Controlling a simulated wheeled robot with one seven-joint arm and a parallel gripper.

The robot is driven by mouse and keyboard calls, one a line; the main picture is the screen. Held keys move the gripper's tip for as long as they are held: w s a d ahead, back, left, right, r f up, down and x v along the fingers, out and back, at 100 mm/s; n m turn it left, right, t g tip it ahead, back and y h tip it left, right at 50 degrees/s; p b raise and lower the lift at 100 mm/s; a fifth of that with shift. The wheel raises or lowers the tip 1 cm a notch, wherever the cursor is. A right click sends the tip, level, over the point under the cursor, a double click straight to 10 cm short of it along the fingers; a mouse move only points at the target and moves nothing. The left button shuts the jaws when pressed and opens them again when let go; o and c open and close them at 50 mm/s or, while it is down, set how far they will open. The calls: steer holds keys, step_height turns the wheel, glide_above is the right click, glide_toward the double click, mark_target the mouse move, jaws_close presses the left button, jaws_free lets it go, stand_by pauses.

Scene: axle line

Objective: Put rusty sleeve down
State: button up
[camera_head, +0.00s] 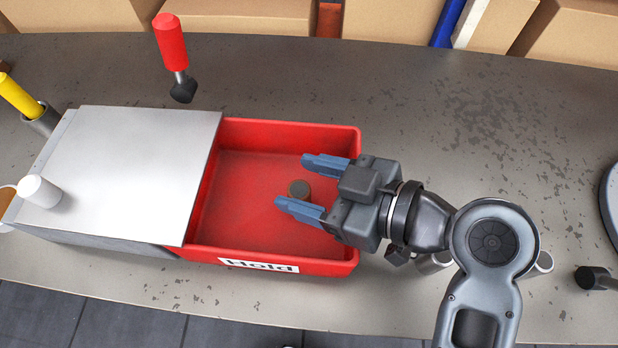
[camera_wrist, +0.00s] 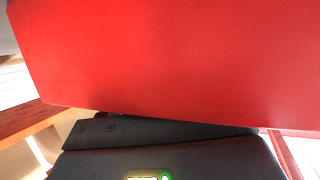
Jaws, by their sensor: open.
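A small, short brown round piece, which looks like the rusty sleeve (camera_head: 299,188), shows inside the red bin (camera_head: 245,222) labelled "Hold". My gripper (camera_head: 300,181) reaches over the bin from the right with its two blue fingers spread apart. The sleeve appears between the fingertips with red showing around it, and the fingers do not seem to touch it. I cannot tell the exact height of the fingers above the bin floor. In the wrist view a red surface (camera_wrist: 170,55) fills most of the picture, and the sleeve does not show there.
A flat light-grey panel (camera_head: 130,165) on a grey box adjoins the bin's left side, with a white cylinder (camera_head: 39,191) on it. A red-handled tool (camera_head: 172,48) stands behind. Cardboard boxes (camera_head: 240,17) line the back. The grey table (camera_head: 465,120) is clear at back right.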

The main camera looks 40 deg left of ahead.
steer(key=shift+s+d+f, duration=0.1)
steer(key=shift+d+f, duration=0.05)
steer(key=shift+f, duration=0.55)
steer(key=shift+r+p, duration=0.6)
steer(key=shift+r, duration=0.15)
steer(key=v, duration=1.2)
steer(key=shift+r+b, duration=0.25)
steer(key=shift+b, duration=0.2)
